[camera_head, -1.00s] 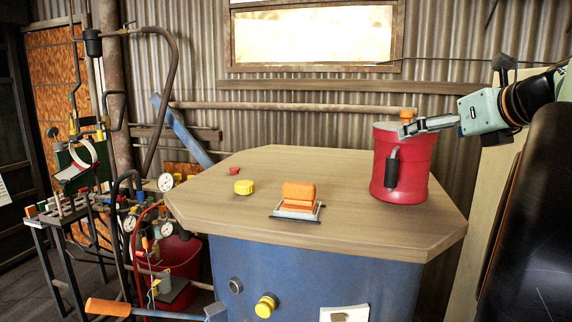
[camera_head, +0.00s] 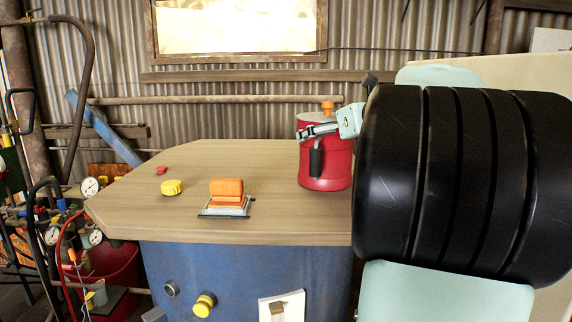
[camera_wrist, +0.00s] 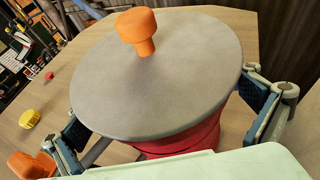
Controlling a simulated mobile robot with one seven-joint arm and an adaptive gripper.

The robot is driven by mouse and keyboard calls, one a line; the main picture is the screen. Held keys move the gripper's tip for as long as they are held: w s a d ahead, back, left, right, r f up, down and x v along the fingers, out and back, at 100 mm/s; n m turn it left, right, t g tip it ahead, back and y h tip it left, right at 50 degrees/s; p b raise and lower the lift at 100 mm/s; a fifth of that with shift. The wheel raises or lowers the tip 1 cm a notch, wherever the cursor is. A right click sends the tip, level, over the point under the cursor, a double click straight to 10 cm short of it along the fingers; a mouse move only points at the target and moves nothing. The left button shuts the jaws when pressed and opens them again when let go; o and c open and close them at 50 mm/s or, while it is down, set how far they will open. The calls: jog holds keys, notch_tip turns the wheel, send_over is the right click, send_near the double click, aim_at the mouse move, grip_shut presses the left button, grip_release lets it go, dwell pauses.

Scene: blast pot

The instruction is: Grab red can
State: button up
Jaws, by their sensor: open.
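The red can (camera_head: 322,165) stands upright on the right part of the wooden tabletop. My gripper (camera_head: 320,130) is open at the can's upper part, just under the lid's height. In the wrist view my gripper (camera_wrist: 168,120) has one finger on each side of the can. I cannot tell whether the fingers touch it. The lid hides much of the can's body in the wrist view.
An orange-handled block (camera_head: 227,193) sits on a small plate left of the can. A yellow cap (camera_head: 172,187) and a small red piece (camera_head: 161,170) lie further left on the tabletop (camera_head: 130,205). A corrugated wall stands behind. Hoses and gauges (camera_head: 90,187) are at the left.

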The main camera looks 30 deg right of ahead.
jog(key=c, duration=1.7)
jog(key=shift+r, duration=0.25)
jog(key=shift+c, duration=0.5)
jog(key=shift+r, duration=0.1)
